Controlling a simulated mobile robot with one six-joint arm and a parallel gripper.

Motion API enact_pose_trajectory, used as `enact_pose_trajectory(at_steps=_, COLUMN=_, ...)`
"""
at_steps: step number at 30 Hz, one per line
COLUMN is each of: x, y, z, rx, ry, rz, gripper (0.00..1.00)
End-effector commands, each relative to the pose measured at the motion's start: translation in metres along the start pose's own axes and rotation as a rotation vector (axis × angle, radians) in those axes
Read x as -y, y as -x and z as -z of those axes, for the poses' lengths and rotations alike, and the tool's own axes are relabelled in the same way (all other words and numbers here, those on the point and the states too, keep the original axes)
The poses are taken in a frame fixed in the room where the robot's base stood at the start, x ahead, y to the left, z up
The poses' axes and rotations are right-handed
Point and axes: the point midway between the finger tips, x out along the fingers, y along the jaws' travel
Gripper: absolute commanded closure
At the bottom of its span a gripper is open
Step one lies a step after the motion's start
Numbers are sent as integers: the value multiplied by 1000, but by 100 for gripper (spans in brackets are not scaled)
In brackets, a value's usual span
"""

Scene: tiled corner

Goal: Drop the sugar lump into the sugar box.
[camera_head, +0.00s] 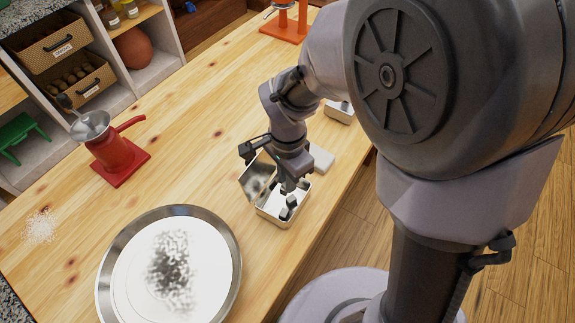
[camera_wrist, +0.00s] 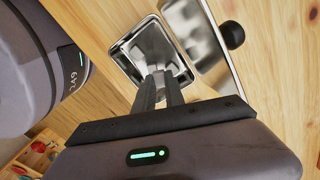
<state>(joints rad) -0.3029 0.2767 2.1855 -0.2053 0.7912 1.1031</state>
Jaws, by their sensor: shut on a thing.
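The sugar box (camera_head: 270,218) is an open metal tin near the table's front edge in the head view. Its shiny lid (camera_head: 257,178) stands hinged open on the left. In the wrist view the box (camera_wrist: 147,42) lies beyond my fingers, with the mirror-like lid (camera_wrist: 207,45) to its right. My gripper (camera_head: 288,206) points down over the box opening, its fingertips at or just inside the rim. In the wrist view the fingers (camera_wrist: 161,75) are closed on a small pale piece, the sugar lump (camera_wrist: 160,84), mostly hidden between them.
A large round tray (camera_head: 228,286) with a white disc lies left of the box. A pale block (camera_head: 321,159) lies just behind my gripper. Shelves (camera_head: 150,75) stand behind the table; its middle is clear.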

Motion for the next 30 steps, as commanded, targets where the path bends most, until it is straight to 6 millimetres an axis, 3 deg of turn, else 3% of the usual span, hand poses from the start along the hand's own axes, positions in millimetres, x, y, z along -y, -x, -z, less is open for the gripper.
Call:
enact_pose_trajectory(at_steps=1, x=0, y=-7, z=0, rx=0, ry=0, rz=0, gripper=100)
enact_pose_trajectory(at_steps=8, x=0, y=-5, z=0, rx=0, ry=0, rz=1, gripper=100)
enact_pose_trajectory(at_steps=9, x=0, y=-5, z=0, rx=-1, ry=0, rz=1, gripper=78)
enact_pose_trajectory(at_steps=12, x=0, y=-5, z=0, rx=-1, ry=0, rz=1, gripper=60)
enact_pose_trajectory(at_steps=21, x=0, y=-3, z=0, rx=-1, ry=0, rz=1, gripper=60)
enact_pose_trajectory(at_steps=25, x=1, y=22, z=1, rx=-2, ry=1, rz=4, gripper=60)
enact_pose_trajectory(at_steps=30, x=1, y=82, z=1, rx=-2, ry=1, rz=6, gripper=60)
